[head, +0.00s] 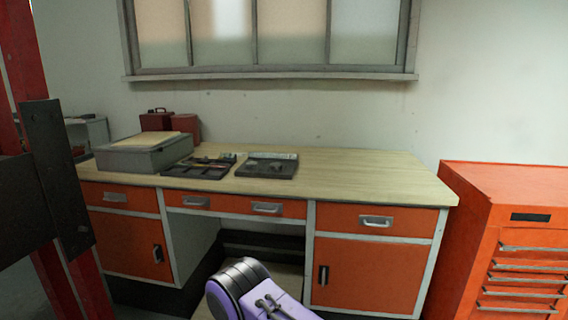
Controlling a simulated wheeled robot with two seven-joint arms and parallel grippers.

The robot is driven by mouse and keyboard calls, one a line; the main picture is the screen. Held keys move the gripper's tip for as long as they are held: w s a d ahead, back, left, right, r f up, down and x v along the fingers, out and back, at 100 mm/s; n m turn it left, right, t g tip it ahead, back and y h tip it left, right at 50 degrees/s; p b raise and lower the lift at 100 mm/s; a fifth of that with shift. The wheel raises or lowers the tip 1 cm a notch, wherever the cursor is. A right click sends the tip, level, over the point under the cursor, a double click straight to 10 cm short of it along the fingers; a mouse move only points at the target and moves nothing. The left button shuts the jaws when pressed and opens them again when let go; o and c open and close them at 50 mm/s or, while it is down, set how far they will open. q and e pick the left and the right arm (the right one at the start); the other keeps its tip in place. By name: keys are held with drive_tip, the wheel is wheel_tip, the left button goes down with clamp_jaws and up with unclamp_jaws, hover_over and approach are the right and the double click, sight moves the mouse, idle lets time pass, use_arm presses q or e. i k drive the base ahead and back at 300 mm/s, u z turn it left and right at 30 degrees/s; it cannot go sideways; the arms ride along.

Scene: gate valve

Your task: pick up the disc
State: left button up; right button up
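I cannot clearly make out a disc. On the workbench (370,175), a dark tray (246,171) holds a small grey piece (277,167) that is too small to identify. A second dark tray (205,172) just left of it holds several small items. Neither of my grippers is in view. A purple and black part at the bottom centre looks like a link of my own arm, in front of the bench.
A grey box (145,160) stands on the bench's left end, with dark red cases (157,119) behind it. The bench top's right half is clear. An orange tool cabinet (510,215) stands at right. A red post (26,60) with dark plates blocks the left.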

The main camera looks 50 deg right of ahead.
sight(275, 166)
drive_tip(key=z, duration=0.5)
drive_tip(key=i, duration=0.8)
drive_tip(key=z, duration=0.75)
